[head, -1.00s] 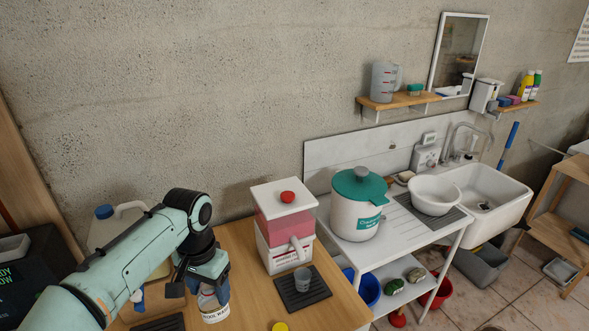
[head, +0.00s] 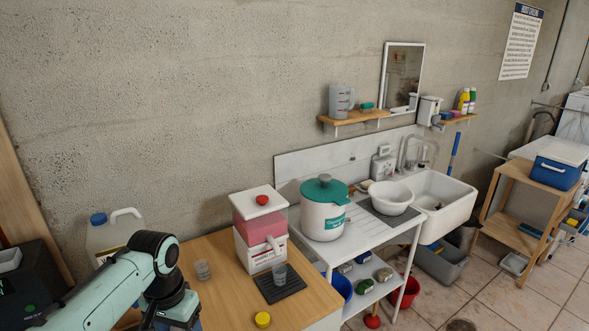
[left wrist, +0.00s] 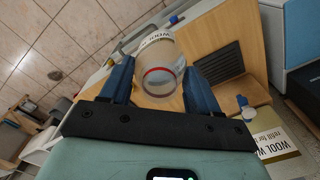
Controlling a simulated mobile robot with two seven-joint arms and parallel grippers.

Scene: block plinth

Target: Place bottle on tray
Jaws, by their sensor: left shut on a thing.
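My left gripper (left wrist: 158,84) is shut on a greyish, see-through bottle (left wrist: 163,75) with a white "WOOL" label and a red ring, seen end-on between the blue fingers in the left wrist view. In the head view the left gripper (head: 178,316) is at the bottom edge, over the front left of the wooden table; the bottle and fingertips cannot be made out there. A dark ribbed tray (left wrist: 221,65) lies on the wood beside the bottle in the left wrist view. A dark tray (head: 291,291) with a clear cup stands near the pink-and-white dispenser. My right gripper is out of view.
A large blue-capped jug (head: 112,236) is behind my left arm. A white bench with a green-lidded pot (head: 325,212) adjoins on the right.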

